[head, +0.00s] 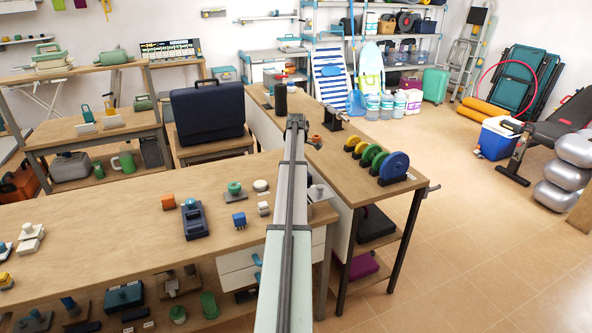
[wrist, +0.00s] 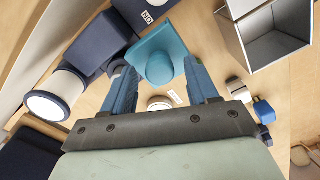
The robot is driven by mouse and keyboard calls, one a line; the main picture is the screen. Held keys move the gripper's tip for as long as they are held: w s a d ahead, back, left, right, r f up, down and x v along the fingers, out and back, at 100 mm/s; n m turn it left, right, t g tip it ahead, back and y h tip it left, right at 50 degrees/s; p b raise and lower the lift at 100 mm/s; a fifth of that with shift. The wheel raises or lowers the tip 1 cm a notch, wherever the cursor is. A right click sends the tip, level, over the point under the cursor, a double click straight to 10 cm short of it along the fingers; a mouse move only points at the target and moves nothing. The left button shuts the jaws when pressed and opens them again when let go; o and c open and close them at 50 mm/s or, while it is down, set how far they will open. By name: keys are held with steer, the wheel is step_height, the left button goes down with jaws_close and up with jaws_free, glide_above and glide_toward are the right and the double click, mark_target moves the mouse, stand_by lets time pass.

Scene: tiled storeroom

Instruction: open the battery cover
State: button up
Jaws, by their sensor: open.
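In the wrist view, a teal plate with a round teal knob (wrist: 160,66) shows between the fingertips of my gripper (wrist: 159,72), beside a dark navy body (wrist: 97,42). The plate looks like the battery cover. A small label reading "NO" or "ON" shows near it. My gripper is open, with a blue finger on either side of the knob; I cannot tell whether they touch it. In the head view, my arm hides part of the bench, and the fingers cannot be made out. A navy device with a teal knob (head: 195,220) stands on that bench.
Colored discs (head: 380,160) stand on the right bench. In the wrist view, a grey open box (wrist: 270,48) and navy cylinder with white face (wrist: 52,103) flank the gripper.

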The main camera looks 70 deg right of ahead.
step_height(320, 180, up, 14)
stand_by(0.7)
steer(key=shift+f, duration=0.1)
stand_by(0.4)
